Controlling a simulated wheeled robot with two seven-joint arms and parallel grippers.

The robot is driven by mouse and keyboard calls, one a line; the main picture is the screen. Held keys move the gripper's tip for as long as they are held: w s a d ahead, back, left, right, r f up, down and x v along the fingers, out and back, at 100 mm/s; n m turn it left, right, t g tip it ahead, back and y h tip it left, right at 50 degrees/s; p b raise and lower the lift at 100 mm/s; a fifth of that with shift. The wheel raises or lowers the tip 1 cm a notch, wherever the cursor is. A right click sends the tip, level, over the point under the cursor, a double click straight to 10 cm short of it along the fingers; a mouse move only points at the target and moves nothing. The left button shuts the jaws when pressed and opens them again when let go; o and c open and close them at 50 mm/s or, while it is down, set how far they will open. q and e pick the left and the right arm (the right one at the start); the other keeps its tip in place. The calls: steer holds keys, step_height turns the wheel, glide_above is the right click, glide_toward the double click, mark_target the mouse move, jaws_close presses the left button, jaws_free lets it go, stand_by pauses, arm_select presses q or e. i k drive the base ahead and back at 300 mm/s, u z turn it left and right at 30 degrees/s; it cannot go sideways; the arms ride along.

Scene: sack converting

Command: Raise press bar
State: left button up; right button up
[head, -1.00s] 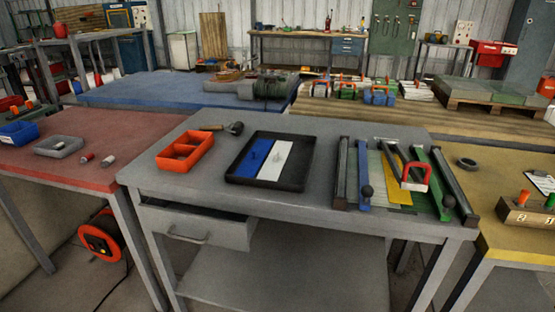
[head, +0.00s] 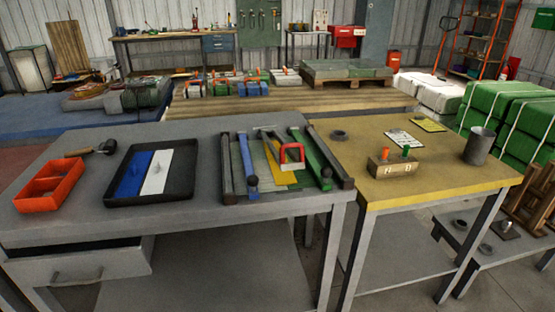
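The press fixture lies on the right end of the grey table (head: 190,218). Neither of my grippers is in view.
An orange divided bin (head: 48,186), a dark hammer (head: 104,147) and a black tray (head: 119,197) with blue and white pieces share the table. Its drawer (head: 80,262) is open. A yellow table (head: 430,181) adjoins on the right, with a wooden block (head: 392,165) and a grey cup (head: 479,146).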

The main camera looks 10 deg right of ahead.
mark_target(297, 163)
steer(key=u, duration=0.15)
steer(key=k, duration=0.45)
steer(key=z, duration=1.5)
steer(key=i, duration=0.95)
steer(key=u, duration=0.5)
